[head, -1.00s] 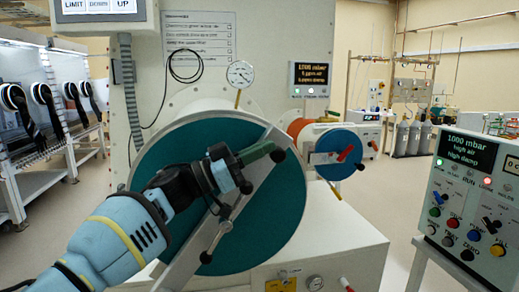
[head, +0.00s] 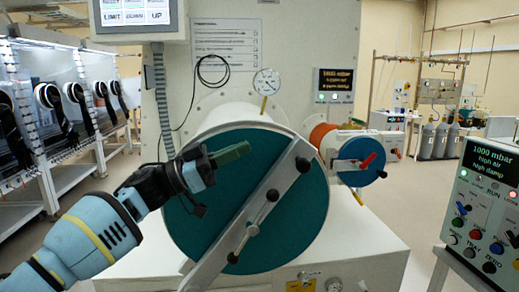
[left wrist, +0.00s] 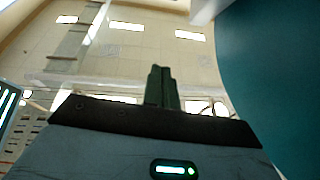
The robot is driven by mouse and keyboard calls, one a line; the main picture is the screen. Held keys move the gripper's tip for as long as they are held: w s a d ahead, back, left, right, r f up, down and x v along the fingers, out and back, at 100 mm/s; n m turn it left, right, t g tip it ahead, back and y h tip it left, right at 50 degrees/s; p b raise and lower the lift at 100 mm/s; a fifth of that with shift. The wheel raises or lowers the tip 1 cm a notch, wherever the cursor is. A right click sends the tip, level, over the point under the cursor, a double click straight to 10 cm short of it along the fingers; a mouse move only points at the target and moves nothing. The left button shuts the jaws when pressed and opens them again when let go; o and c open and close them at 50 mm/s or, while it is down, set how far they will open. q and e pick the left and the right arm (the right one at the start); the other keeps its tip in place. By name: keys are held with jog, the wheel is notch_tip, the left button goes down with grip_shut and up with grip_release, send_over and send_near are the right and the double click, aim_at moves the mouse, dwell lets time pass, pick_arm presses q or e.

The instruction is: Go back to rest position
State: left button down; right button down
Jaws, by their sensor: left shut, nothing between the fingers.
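My left gripper (head: 232,153) has green fingers that are shut with nothing between them. In the head view it is in front of the upper left part of the large round teal door (head: 290,215), apart from the black knob at the upper end of the door's grey bar (head: 268,190). In the left wrist view the shut fingers (left wrist: 162,88) point toward the room's ceiling and wall, with the teal door (left wrist: 275,60) close on the right. My right gripper is not in view.
A control panel (head: 490,210) reading 1000 mbar stands at the right edge. A screen (head: 138,15) hangs at the upper left. Gloveboxes (head: 60,110) line the left. Open floor lies at the left.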

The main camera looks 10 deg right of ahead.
pick_arm(q)
jog(key=shift+a, duration=1)
jog(key=shift+f, duration=0.15)
jog(key=s+a+f+n+t+y, duration=0.35)
jog(key=f+n+t, duration=0.25)
jog(key=f, duration=0.7)
jog(key=s+a+f+n+t+y, duration=0.25)
jog(key=f+n+t+y, duration=0.2)
jog(key=f, duration=0.95)
jog(key=s+a+f+n+t+y, duration=0.3)
jog(key=f+n+t, duration=0.3)
jog(key=f, duration=0.7)
jog(key=s+a+f+n+g+y, duration=0.25)
jog(key=s+a+f+y, duration=0.45)
jog(key=s+f, duration=0.75)
jog(key=s+a+f+g, duration=0.1)
jog(key=s+a+f, duration=0.1)
jog(key=s, duration=0.4)
jog(key=s+a+f+m+g+y, duration=0.1)
jog(key=s+a+f+g, duration=0.1)
jog(key=s+a, duration=0.2)
jog(key=s+a+f+m+g+y, duration=0.1)
jog(key=s+a+f+g, duration=0.1)
jog(key=s, duration=0.6)
jog(key=shift+s+a+f+p, duration=0.2)
jog(key=shift+a+p, duration=0.2)
jog(key=shift+a, duration=0.35)
